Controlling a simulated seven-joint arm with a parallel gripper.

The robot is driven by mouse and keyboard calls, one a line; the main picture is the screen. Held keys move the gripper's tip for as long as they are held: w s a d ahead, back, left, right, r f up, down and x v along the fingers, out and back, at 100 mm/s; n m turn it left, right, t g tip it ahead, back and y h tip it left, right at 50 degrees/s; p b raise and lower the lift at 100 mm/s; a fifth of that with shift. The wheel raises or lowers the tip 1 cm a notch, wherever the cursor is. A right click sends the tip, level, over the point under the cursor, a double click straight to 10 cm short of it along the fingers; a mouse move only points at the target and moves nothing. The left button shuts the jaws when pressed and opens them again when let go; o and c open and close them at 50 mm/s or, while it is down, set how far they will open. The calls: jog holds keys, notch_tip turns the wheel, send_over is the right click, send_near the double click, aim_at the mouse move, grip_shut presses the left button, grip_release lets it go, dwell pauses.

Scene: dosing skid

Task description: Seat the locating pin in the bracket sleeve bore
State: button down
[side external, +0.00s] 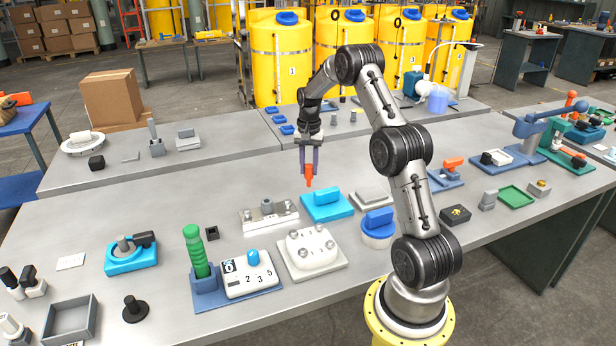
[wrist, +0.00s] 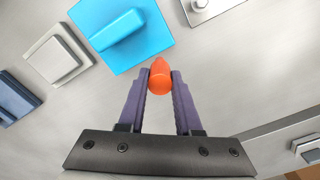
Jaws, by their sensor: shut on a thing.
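The orange locating pin (side external: 309,178) hangs point down from my gripper (side external: 310,168), above the table and apart from it. In the wrist view the pin (wrist: 160,76) sits between the two purple fingertips of my gripper (wrist: 161,84), which are shut on it. A pale plate with a short grey upright cylinder (side external: 267,206) stands to the lower left of the pin; it may be the bracket sleeve, but I cannot see a bore clearly. A plate corner with a round stud (wrist: 200,4) shows at the top of the wrist view.
A bright blue block with a raised bar (side external: 326,203) lies close below the pin. A white plate with several knobs (side external: 312,249), a blue round-based knob (side external: 378,226) and a grey plate (side external: 373,198) stand around it. The table left of my gripper (side external: 215,185) is largely clear.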

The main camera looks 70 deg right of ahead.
aim_at(308, 176)
jog(key=shift+w+d+f, duration=0.25)
jog(key=shift+f, duration=0.15)
jog(key=shift+w+d+f, duration=0.1)
jog(key=shift+f, duration=1.6)
jog(key=shift+f, duration=0.15)
jog(key=c, duration=0.6)
grip_release()
